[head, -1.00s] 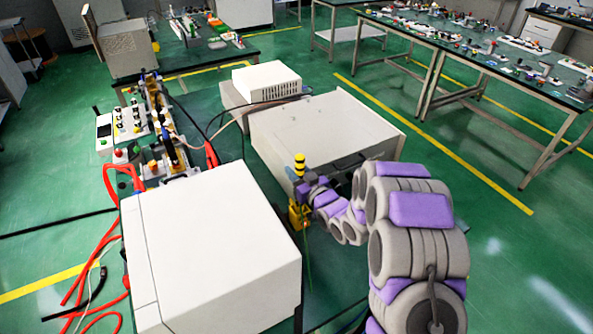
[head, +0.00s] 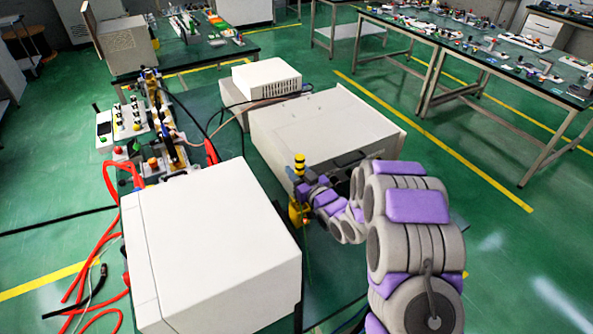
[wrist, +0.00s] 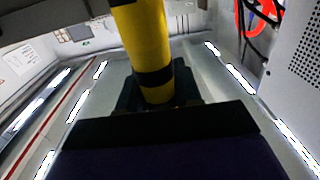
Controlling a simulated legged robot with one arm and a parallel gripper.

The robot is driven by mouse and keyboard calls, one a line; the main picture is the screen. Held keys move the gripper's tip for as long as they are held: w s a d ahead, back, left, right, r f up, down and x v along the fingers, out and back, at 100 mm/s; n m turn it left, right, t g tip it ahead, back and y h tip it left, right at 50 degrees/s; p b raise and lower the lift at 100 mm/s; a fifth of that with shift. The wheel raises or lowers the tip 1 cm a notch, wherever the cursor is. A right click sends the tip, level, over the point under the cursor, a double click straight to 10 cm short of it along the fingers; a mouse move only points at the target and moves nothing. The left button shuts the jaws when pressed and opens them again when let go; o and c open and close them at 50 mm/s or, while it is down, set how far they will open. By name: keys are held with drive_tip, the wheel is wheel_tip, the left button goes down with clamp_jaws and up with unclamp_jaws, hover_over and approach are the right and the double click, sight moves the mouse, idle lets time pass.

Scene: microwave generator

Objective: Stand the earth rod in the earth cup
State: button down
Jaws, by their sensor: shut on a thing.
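The earth rod (head: 299,164) is banded yellow and black and stands roughly upright, between the large white box and the grey-topped cabinet. My gripper (head: 304,190) is shut on it below its banded top. In the wrist view the rod (wrist: 145,42) rises from between the dark jaws of my gripper (wrist: 155,100), tilted slightly in the picture. A yellow piece (head: 297,214) shows just below my gripper in the head view; I cannot tell whether it is the earth cup or part of the rod. The rod's lower end is hidden.
The white box (head: 210,240) is close on the left, and the cabinet (head: 320,125) stands just behind. Red cables (head: 85,255) lie at the left. A bench of small parts (head: 490,50) stands far right, with clear green floor before it.

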drive_tip(key=c, duration=0.7)
unclamp_jaws()
drive_tip(key=p+v, duration=0.7)
drive_tip(key=v, duration=1)
drive_tip(key=shift+d, duration=0.2)
